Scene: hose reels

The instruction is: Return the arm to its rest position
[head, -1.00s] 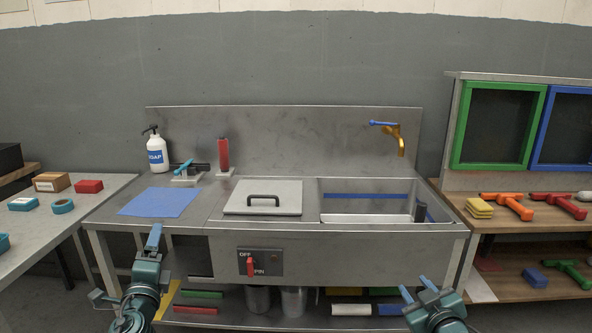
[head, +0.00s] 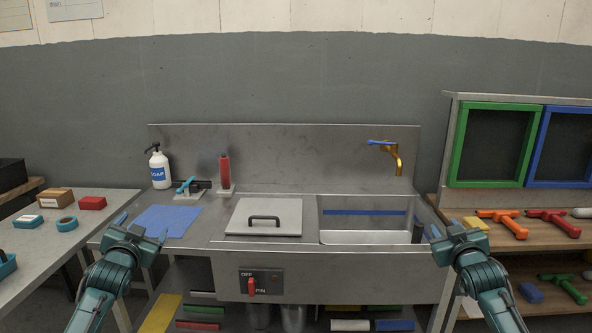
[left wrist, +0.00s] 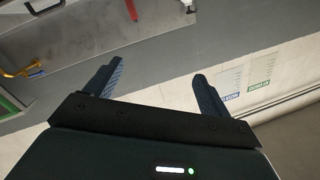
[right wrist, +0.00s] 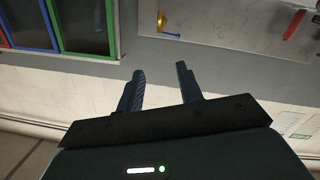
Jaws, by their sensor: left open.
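My left gripper (head: 142,229) is raised over the left front corner of the steel sink bench (head: 200,243). Its two blue fingers are spread and empty, as the left wrist view (left wrist: 154,82) also shows. My right gripper (head: 456,232) is raised in front of the right end of the bench. Its fingers stand apart with nothing between them in the right wrist view (right wrist: 160,86). Both arms come up from the bottom edge of the head view.
On the bench are a soap bottle (head: 160,168), a blue cloth (head: 168,221), a lidded cover (head: 264,215) and a sink basin (head: 362,237) under a brass tap (head: 397,158). A side table (head: 40,240) stands left, shelves with tools (head: 505,240) right.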

